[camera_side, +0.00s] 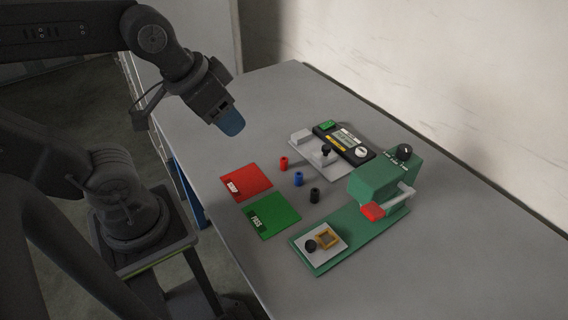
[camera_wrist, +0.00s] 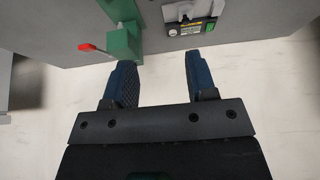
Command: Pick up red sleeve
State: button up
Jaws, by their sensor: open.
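The red sleeve (camera_side: 284,163) is a small cylinder standing upright on the grey table in the side view, just right of the red mat. A blue sleeve (camera_side: 298,179) and a black sleeve (camera_side: 314,195) stand in a row below it. My gripper (camera_side: 232,128) hangs above the table, up and left of the red sleeve and apart from it. In the wrist view my gripper (camera_wrist: 158,82) shows two blue fingers spread apart with nothing between them. The sleeves do not show in the wrist view.
A red mat (camera_side: 246,180) and a green mat (camera_side: 271,214) lie left of the sleeves. A grey fixture with a black meter (camera_side: 344,143) stands behind. A green press (camera_side: 386,181) with a red-tipped lever stands at the right. The table's far left is clear.

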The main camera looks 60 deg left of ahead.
jog(key=m+g+y, duration=0.1)
jog(key=m+g, duration=0.4)
jog(key=m, duration=1.5)
send_over(284, 159)
notch_tip(284, 159, down, 16)
jog(key=r, duration=0.1)
notch_tip(284, 159, down, 9)
jog(key=shift+a+r, duration=0.1)
jog(key=shift+r, duration=0.1)
jog(key=shift+f, duration=2.65)
jog(key=shift+c, duration=0.3)
jog(key=c, duration=0.9)
